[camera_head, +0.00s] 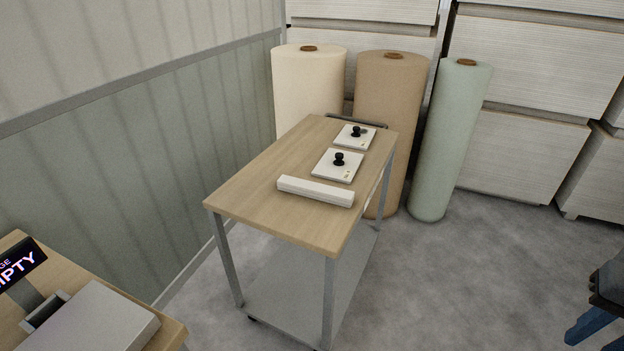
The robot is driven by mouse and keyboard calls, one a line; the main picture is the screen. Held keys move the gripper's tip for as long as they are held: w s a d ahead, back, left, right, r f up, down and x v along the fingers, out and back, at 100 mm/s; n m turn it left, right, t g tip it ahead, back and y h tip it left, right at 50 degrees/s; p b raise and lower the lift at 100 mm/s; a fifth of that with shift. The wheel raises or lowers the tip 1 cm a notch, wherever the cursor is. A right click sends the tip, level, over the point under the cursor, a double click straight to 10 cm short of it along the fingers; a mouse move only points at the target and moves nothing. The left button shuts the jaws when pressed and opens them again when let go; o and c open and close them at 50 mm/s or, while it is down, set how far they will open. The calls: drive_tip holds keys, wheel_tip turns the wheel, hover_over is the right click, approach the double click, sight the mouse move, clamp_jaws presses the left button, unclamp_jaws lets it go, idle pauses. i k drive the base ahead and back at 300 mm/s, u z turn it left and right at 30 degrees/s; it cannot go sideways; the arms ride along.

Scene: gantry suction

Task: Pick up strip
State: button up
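A long white bar (315,191), the only strip-like thing in view, lies across the near part of a wooden-topped cart (262,185). It rests flat on the top with nothing touching it.
Two white plates with black knobs, a nearer one (337,167) and a farther one (354,137), lie behind the bar. Tall rolls (390,100) stand behind the cart. A table with a grey box (95,320) is at lower left. A dark and blue object (603,300) shows at right. Floor right of the cart is clear.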

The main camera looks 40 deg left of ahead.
sight(338, 196)
drive_tip(key=u, duration=0.65)
drive_tip(key=i, duration=0.85)
drive_tip(key=u, duration=1.3)
drive_tip(key=i, duration=0.45)
drive_tip(key=u, duration=0.4)
